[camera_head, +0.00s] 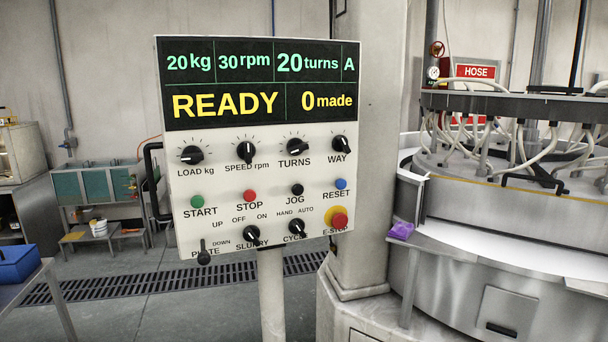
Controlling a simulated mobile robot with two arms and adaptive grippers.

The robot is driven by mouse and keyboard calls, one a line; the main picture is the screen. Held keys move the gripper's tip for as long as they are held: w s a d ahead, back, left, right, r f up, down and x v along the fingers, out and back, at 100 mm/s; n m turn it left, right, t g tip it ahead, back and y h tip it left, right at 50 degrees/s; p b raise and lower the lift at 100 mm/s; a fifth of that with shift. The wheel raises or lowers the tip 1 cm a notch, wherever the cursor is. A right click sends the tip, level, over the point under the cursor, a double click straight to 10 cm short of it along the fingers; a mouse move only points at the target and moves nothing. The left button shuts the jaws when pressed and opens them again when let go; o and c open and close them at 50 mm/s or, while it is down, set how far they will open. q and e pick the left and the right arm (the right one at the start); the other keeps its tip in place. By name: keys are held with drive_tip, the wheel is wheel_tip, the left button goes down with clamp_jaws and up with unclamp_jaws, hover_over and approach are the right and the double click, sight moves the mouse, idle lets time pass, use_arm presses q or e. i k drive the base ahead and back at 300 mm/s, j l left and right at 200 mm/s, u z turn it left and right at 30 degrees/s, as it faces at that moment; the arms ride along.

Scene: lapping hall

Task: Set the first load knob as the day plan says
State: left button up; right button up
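A control panel (225,222) on a post faces me in the head view. Its display (262,82) reads 20 kg, 30 rpm, 20 turns, A, and below that READY and 0 made. The black LOAD kg knob (191,156) is at the left of the upper knob row, its white pointer turned to the left. SPEED rpm (247,152), TURNS (297,148) and WAY (341,145) knobs sit to its right. No day plan can be made out. Neither of my grippers shows in this view.
Below the knobs are START (197,201), STOP, JOG and RESET buttons, a red E-STOP (340,220) and a PLATE lever (203,256). A large lapping machine (500,215) stands right. A blue box (17,264) sits on a left table. Floor is open at left.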

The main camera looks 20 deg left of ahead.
sight(192, 155)
drive_tip(key=k+j+u, duration=0.2)
drive_tip(key=j, duration=0.15)
drive_tip(key=k+j+u, duration=0.2)
drive_tip(key=j, duration=0.2)
drive_tip(key=j+u, duration=0.2)
drive_tip(key=j, duration=0.2)
drive_tip(key=k+j+u, duration=0.2)
drive_tip(key=j, duration=0.25)
